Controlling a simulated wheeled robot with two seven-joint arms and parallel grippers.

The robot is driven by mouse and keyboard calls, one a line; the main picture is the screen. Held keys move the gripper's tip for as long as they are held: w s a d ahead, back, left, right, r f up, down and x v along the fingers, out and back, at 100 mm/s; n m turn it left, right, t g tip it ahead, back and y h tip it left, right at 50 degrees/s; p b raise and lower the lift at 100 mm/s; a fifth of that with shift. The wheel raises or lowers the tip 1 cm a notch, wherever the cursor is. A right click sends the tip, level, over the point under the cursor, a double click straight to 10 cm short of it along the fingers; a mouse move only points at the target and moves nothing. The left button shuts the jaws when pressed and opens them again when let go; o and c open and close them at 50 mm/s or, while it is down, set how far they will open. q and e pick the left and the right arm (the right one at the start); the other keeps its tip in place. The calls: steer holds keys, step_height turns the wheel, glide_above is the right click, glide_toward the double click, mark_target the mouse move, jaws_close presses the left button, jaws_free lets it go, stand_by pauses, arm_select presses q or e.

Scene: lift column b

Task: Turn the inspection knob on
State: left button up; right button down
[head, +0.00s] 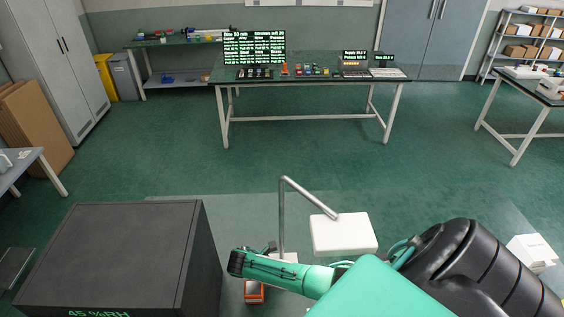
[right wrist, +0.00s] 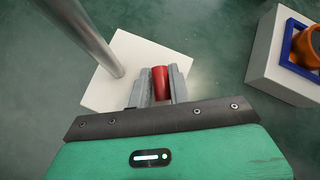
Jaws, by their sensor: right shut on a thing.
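In the right wrist view, my right gripper (right wrist: 161,85) is shut on a red cylindrical piece (right wrist: 160,80), with a grey finger on each side of it. The red piece may be the inspection knob; its lower end is hidden between the fingers, and I see no on or off mark. In the head view, my green and black right arm reaches in from the lower right and hides most of the work spot; the red piece does not show there. My left gripper is not in view.
A bent pole (head: 282,215) with a flat white head (head: 343,233) stands behind my arm. An orange device (head: 254,292) sits just in front. A large dark cabinet (head: 110,255) with a humidity readout fills the lower left. Open floor lies beyond, before the far bench (head: 300,82).

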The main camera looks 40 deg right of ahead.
steer(key=shift+s, duration=0.1)
steer(key=c, duration=1.6)
jaws_free()
steer(key=b+v, duration=0.2)
steer(key=v, duration=0.4)
steer(key=shift+a+r, duration=0.2)
steer(key=shift+a, duration=0.05)
steer(key=shift+w+a+r, duration=0.2)
steer(key=shift+w+r, duration=0.05)
steer(key=shift+r, duration=0.05)
